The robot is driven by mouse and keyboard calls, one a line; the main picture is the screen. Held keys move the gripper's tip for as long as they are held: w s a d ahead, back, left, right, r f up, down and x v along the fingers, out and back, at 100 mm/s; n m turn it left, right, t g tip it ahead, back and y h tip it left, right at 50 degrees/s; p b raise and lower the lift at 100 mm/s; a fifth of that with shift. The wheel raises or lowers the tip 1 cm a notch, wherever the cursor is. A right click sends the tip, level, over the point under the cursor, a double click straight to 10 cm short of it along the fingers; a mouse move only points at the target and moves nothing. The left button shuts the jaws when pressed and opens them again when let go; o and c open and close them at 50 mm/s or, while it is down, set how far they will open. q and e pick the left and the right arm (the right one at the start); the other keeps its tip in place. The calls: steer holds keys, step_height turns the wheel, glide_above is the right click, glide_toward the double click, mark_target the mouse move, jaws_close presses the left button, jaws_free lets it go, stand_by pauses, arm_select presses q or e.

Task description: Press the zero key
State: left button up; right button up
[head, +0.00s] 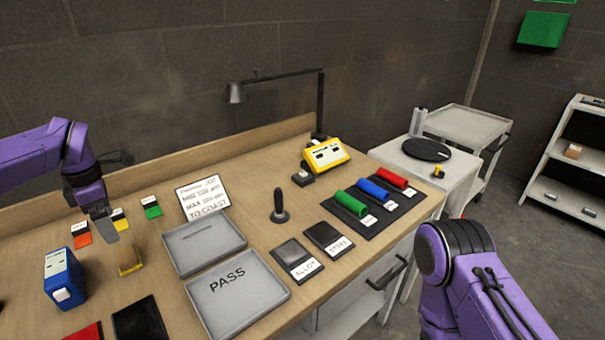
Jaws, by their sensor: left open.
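No key marked zero can be read at this size. A yellow instrument (325,155) with a pale display stands at the back of the bench, with a small dark block (303,178) in front of it. A blue box-shaped device (64,270) with a pale patch low on its front stands at the left. My left gripper (107,232) is open and empty, above the bench behind and right of the blue device. My right arm (470,270) shows at lower right, but its gripper is out of view.
Two grey trays (262,301), one marked PASS, lie mid-bench near a sign card (202,196). A dark upright handle (279,205), dark labelled pads (328,237) and green, blue and red rolls (375,188) lie to the right. A small yellow-tan block (129,262) sits near the left gripper.

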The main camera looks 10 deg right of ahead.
jaws_close()
stand_by(1.5)
